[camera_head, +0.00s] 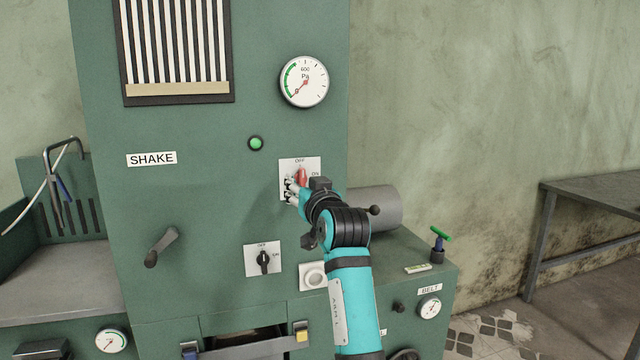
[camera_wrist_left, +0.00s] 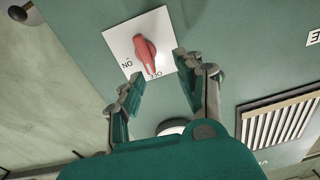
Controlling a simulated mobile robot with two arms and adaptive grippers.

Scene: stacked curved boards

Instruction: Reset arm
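My left gripper (camera_head: 291,189) is in front of the green machine, at the white switch plate (camera_head: 285,164). The left wrist view shows its two fingers (camera_wrist_left: 158,76) spread apart with nothing held between them. The red knob (camera_head: 302,175) on the plate also shows in the left wrist view (camera_wrist_left: 146,52), just beyond the fingertips. Its narrow end points toward the OFF label. The gripper covers the plate's lower part in the head view. My right gripper is not in view.
The green machine (camera_head: 210,235) carries a black switch (camera_head: 263,260), a crank handle (camera_head: 161,247), a green button (camera_head: 256,143) and a round gauge (camera_head: 304,82). A metal table (camera_head: 590,194) is at the far right.

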